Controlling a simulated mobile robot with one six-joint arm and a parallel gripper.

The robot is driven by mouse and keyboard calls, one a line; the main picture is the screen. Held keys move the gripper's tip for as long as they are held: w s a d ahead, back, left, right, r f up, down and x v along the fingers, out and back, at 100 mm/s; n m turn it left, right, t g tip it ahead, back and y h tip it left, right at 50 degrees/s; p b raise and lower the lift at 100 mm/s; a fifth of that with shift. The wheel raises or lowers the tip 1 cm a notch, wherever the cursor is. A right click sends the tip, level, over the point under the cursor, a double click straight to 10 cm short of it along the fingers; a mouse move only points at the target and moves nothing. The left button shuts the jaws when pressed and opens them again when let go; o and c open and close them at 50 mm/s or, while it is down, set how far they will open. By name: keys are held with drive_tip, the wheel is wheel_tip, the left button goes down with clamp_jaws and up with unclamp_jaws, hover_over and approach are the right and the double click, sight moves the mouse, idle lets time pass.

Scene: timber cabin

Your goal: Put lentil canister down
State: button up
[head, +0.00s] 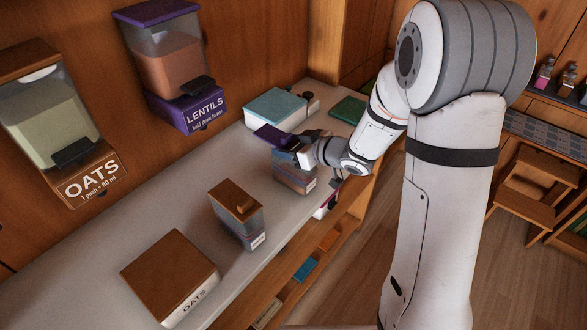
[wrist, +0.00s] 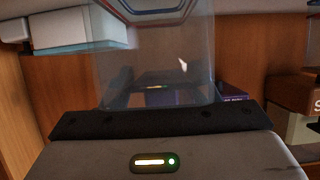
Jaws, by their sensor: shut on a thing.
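The lentil canister (head: 291,178) is a clear tub with a purple lid (head: 276,136) and a small white label. It is at the far part of the grey counter (head: 140,228), near the front edge. My gripper (head: 300,150) is shut on it from the right, just under the lid. In the wrist view the clear canister wall (wrist: 155,60) fills the space in front of the jaws. I cannot tell whether its base touches the counter; the arm hides part of it.
A wood-lidded clear canister (head: 238,215) and a wood-lidded oats box (head: 170,272) stand nearer on the counter. A teal-lidded box (head: 275,106) and green item (head: 348,109) lie behind. Lentils (head: 170,70) and oats (head: 60,125) dispensers hang on the wall. Counter is bare between them.

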clamp_jaws()
drive_tip(key=shift+r+p, duration=0.7)
drive_tip(key=shift+r, duration=4.25)
